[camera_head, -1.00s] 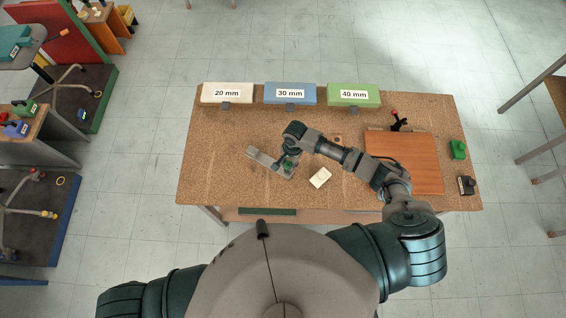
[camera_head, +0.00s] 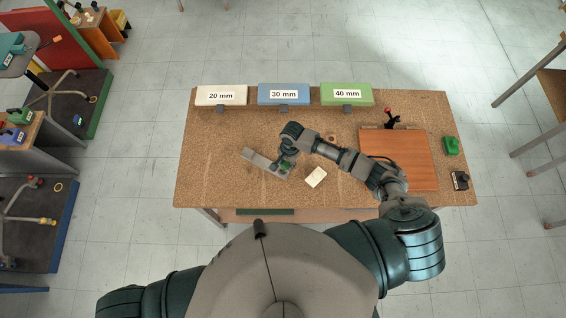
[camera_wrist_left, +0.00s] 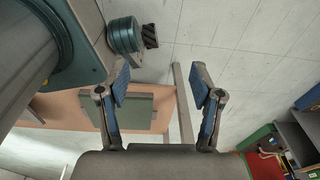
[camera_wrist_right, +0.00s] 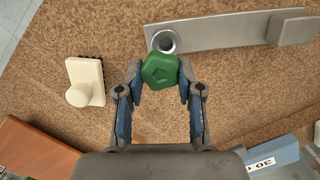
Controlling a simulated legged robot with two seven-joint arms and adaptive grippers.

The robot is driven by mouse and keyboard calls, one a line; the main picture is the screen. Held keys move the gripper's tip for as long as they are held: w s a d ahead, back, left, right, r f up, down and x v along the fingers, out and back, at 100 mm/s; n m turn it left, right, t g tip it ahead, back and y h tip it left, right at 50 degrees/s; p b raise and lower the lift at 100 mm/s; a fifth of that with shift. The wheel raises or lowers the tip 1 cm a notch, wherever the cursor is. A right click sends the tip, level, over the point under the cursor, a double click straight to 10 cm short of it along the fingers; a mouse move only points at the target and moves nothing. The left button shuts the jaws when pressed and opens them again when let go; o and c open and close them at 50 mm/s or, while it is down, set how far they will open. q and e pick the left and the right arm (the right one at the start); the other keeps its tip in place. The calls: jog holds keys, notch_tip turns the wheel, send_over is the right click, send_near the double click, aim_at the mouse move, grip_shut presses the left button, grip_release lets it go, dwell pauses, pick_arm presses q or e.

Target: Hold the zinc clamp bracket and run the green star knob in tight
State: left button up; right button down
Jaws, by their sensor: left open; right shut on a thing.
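The zinc clamp bracket (camera_head: 256,159) is a flat grey bar lying on the cork-topped bench, left of my right gripper. In the right wrist view the bracket (camera_wrist_right: 225,36) has a round metal collar (camera_wrist_right: 165,41) at its left end and a raised block at its right end. My right gripper (camera_wrist_right: 160,75) is shut on the green star knob (camera_wrist_right: 159,72). The knob overlaps the collar's near edge in that view; I cannot tell whether its thread is engaged. My left gripper (camera_wrist_left: 161,80) is open and empty, off the bench, with floor between its fingers.
A cream piece with a round knob (camera_wrist_right: 82,92) lies beside the right gripper. White (camera_head: 221,96), blue (camera_head: 284,94) and green (camera_head: 347,94) labelled bins line the back edge. The bench's left side is clear.

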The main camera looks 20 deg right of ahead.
jog(key=shift+d+f, duration=0.1)
jog(key=shift+d, duration=0.4)
jog(key=shift+a+f, duration=0.1)
jog(key=shift+a, duration=0.25)
jog(key=shift+a+f, duration=0.3)
jog(key=shift+a, duration=0.35)
jog(key=shift+f+b, duration=0.15)
jog(key=shift+b, duration=0.15)
jog(key=shift+d+f, duration=0.1)
jog(key=shift+d, duration=0.45)
jog(key=shift+d+r, duration=0.2)
jog(key=shift+d, duration=0.05)
jog(key=shift+r, duration=0.2)
jog(key=shift+a+r+p, duration=0.2)
jog(key=shift+a+p, duration=0.05)
jog(key=shift+p, duration=0.05)
jog(key=shift+a, duration=0.45)
jog(key=shift+d, duration=0.35)
jog(key=shift+a, duration=0.7)
pick_arm(q)
jog(key=shift+d, duration=0.55)
